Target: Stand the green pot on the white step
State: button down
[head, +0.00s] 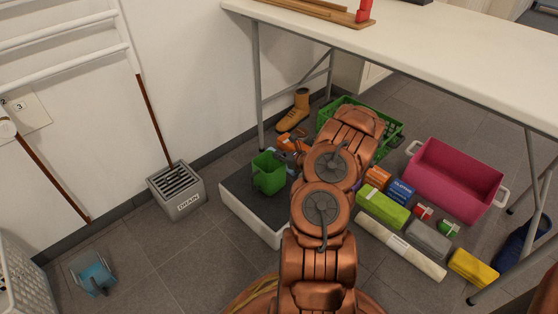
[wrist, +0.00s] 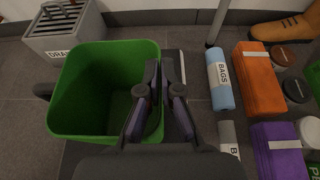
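The green pot (head: 268,172) is an open, square-rimmed container with a handle. In the head view it appears over the dark top of the low white step (head: 236,209); I cannot tell whether its base touches. In the wrist view the pot (wrist: 68,85) opens towards the camera on the left. My gripper (wrist: 163,82) has one finger inside the pot and one outside, closed on its right wall. In the head view my arm covers the gripper and the step's right part.
A grey drain box (head: 176,190) stands left of the step. A tan boot (head: 294,110), a green crate (head: 392,142), a pink tub (head: 455,180) and several packages lie behind and right. A white table (head: 440,50) overhangs them. Floor in front-left is mostly clear, except a blue scoop (head: 93,274).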

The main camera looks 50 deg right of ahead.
jog(key=shift+f, duration=0.5)
jog(key=c, duration=1.9)
grip_release()
jog(key=shift+f, duration=0.15)
jog(key=o, duration=0.6)
